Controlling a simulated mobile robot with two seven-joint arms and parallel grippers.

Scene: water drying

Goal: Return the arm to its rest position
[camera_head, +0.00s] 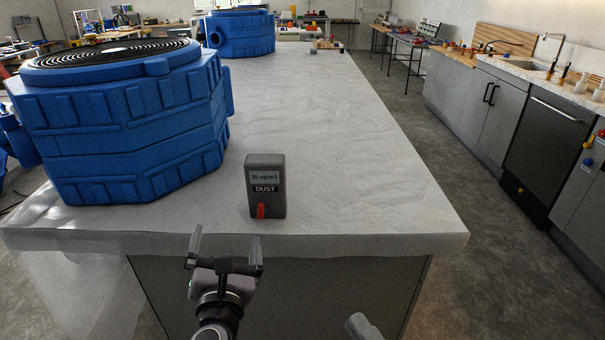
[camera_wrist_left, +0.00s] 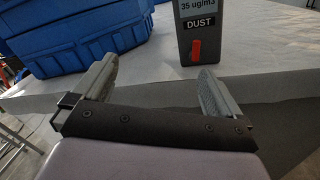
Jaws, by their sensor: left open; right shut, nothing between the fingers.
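My left gripper (camera_head: 226,246) is open and empty, just in front of the counter's near edge in the head view. Its two grey fingers are spread apart in the left wrist view (camera_wrist_left: 158,88), with nothing between them. The dust meter (camera_head: 265,185) is a dark grey box with a screen reading 35 ug/m3, a DUST label and a red switch. It stands upright on the counter beyond my left gripper, not touching it, and also shows in the left wrist view (camera_wrist_left: 210,30). A grey tip of my right gripper (camera_head: 362,326) shows at the bottom edge; the rest is out of frame.
The white counter (camera_head: 330,120) carries a large blue machine (camera_head: 125,125) with a round black grille at left and a similar blue unit (camera_head: 240,35) farther back. The counter right of the meter is clear. A grey floor aisle separates it from cabinets (camera_head: 470,85) at right.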

